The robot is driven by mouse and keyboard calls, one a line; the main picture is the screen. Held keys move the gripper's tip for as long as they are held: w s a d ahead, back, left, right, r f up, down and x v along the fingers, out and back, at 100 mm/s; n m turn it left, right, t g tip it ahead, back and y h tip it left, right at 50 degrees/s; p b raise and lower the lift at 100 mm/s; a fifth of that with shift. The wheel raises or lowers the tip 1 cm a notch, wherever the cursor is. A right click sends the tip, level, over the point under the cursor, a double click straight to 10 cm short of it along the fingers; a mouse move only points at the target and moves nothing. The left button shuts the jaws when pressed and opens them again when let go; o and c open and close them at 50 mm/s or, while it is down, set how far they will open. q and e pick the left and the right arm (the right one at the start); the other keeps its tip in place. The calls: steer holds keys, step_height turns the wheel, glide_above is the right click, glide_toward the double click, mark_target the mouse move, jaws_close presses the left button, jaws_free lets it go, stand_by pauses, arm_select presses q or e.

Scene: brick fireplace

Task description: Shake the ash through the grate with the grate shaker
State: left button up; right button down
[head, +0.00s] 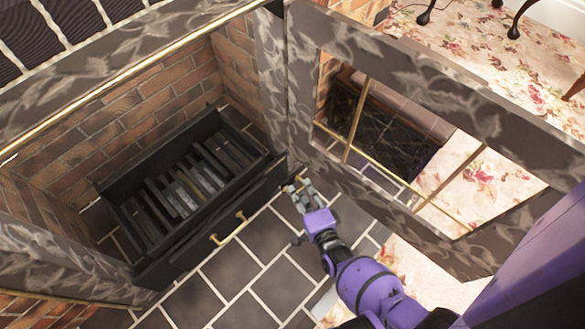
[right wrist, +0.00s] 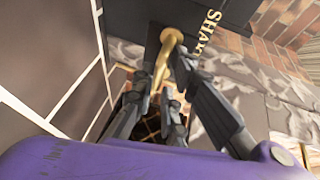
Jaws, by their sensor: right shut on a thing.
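The black grate box (head: 118,205) stands in the brick fireplace, with a row of bars (head: 178,196) inside; some bars look lighter grey, and I cannot tell ash from metal. The brass grate shaker (right wrist: 168,42) comes out of the black front (right wrist: 150,12), beside gold letters reading "SHAK", partly cut off. My right gripper (head: 296,187) is at the right end of the box front, shut on the shaker; its fingers (right wrist: 160,105) stand around the brass rod in the right wrist view. My left gripper is not in view.
A second brass handle (head: 228,228) sits on the box front, left of my right gripper. An open door or screen with a patterned frame (head: 420,75) stands close on the right. Dark tiles (head: 235,280) in front are clear.

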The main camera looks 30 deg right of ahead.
steer(key=shift+s+d+f, duration=0.15)
steer(key=shift+s+f, duration=0.25)
steer(key=shift+s, duration=0.05)
steer(key=c, duration=1.9)
jaws_free()
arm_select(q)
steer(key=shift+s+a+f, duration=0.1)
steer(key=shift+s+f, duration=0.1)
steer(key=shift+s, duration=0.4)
arm_select(e)
steer(key=shift+o, duration=0.2)
steer(key=shift+r, duration=0.15)
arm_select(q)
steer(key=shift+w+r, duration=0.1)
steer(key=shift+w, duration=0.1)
arm_select(e)
steer(key=s+r, duration=0.1)
steer(key=s, duration=0.6)
steer(key=shift+s+a+r, duration=0.15)
steer(key=shift+a+r, duration=0.05)
steer(key=shift+a, duration=0.05)
